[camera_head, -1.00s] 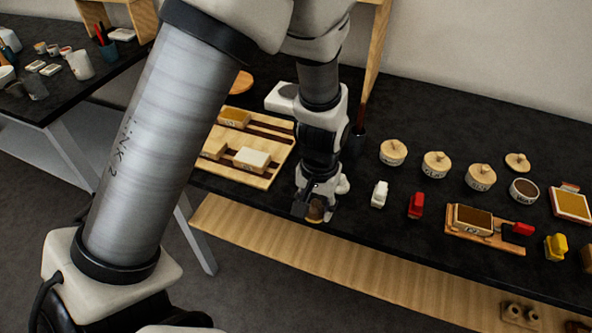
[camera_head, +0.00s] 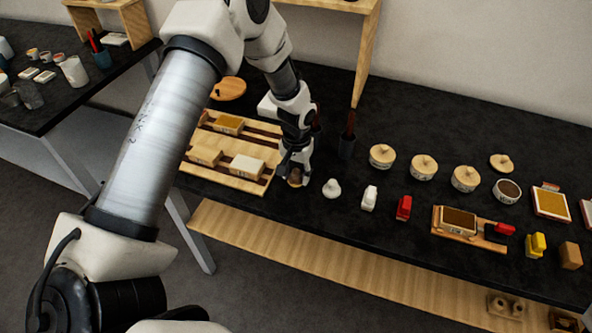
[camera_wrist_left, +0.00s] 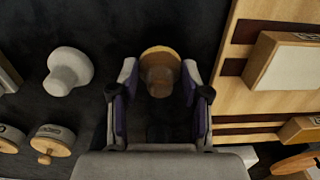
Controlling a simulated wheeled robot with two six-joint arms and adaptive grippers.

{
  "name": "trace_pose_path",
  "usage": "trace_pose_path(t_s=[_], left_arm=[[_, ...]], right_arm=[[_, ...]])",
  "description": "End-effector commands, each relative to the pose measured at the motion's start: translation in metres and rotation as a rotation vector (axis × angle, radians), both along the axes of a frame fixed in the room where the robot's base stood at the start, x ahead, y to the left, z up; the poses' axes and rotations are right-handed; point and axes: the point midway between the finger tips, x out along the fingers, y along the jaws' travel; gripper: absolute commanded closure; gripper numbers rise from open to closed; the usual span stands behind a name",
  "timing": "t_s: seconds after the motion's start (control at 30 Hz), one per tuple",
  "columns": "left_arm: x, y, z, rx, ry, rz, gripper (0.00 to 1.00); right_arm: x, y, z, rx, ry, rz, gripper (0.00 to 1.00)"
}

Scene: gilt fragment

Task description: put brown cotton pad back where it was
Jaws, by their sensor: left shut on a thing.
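The brown cotton pad (camera_wrist_left: 160,72), a round tan disc with a brown knob, is between the fingers of my left gripper (camera_wrist_left: 158,92), which is shut on it. In the head view the pad (camera_head: 295,181) shows below the left gripper (camera_head: 295,170), just right of the slatted wooden rack. I cannot tell whether it touches the black table. A white pad of similar shape (camera_head: 331,188) stands to its right, and it also shows in the left wrist view (camera_wrist_left: 68,71). My right gripper is not in view.
The wooden rack (camera_head: 240,183) with several blocks lies close on the left. White (camera_head: 369,198), red (camera_head: 404,208) and yellow (camera_head: 535,245) pieces stand along the front to the right. Lidded pots (camera_head: 382,157) and a dark cup (camera_head: 347,146) stand behind. The table's front edge is near.

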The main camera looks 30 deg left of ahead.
Motion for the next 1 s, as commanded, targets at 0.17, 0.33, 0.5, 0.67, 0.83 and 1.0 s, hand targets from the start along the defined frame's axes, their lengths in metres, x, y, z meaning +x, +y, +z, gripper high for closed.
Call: trace_pose_path(t_s=[0.17,0.33,0.5,0.67,0.83,1.0], left_arm=[[0.000,0.000,-0.003,0.000,0.001,0.000,0.86],[0.000,0.000,-0.003,0.000,0.000,0.000,0.28],[0.000,0.000,-0.003,0.000,0.000,0.000,0.28],[0.000,0.000,0.003,-0.001,-0.001,0.000,0.28],[0.001,-0.001,0.032,-0.001,-0.005,0.001,0.28],[0.001,-0.001,0.078,-0.001,-0.006,0.001,0.28]], right_arm=[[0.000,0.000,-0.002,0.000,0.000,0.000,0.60],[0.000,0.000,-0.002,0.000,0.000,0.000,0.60],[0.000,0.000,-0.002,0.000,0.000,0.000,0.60],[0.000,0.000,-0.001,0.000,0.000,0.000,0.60],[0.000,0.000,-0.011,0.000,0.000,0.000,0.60],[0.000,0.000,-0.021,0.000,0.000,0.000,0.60]])
